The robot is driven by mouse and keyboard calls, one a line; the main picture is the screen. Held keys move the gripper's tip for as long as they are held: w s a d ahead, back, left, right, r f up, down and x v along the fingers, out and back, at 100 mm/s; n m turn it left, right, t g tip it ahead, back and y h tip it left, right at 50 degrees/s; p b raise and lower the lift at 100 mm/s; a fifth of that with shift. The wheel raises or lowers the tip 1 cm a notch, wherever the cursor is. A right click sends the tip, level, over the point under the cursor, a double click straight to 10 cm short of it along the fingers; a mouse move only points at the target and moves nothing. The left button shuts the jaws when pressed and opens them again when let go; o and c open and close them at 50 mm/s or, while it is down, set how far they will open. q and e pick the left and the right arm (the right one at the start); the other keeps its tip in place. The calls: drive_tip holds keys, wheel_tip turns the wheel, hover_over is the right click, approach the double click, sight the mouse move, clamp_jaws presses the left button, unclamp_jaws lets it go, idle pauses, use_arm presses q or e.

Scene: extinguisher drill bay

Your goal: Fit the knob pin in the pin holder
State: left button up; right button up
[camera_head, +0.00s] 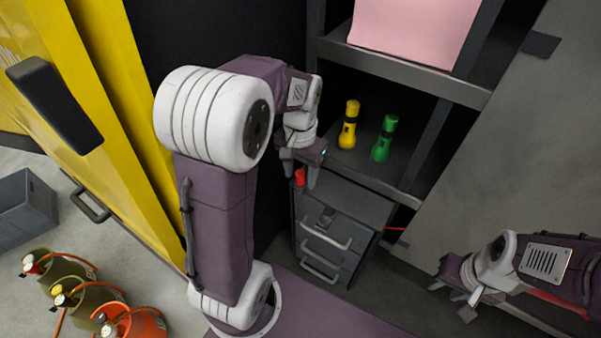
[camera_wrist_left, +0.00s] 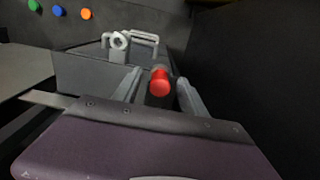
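The knob pin (camera_head: 300,176) shows as a red knob at the drawer cabinet's back left corner. In the left wrist view its red end (camera_wrist_left: 160,82) faces the camera, with a dark part beside it; its lower end is hidden. My left gripper (camera_head: 300,180) is at the knob, one finger on each side, with visible gaps in the wrist view (camera_wrist_left: 159,76). A grey bracket with a ring (camera_wrist_left: 120,42) stands beyond the knob and may be the pin holder; it appears small on the cabinet (camera_head: 327,214). My right gripper (camera_head: 459,295) is open and empty at lower right.
The grey drawer cabinet (camera_head: 335,240) stands below a dark shelf holding a yellow torch (camera_head: 348,125) and a green torch (camera_head: 384,139). A yellow locker (camera_head: 120,130) stands left. Several extinguishers, including an orange one (camera_head: 135,322), are on the floor at lower left.

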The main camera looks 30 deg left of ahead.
use_arm(q)
wheel_tip(320, 180, up, 9)
drive_tip(key=shift+r+b, duration=0.1)
drive_tip(key=shift+b, duration=0.45)
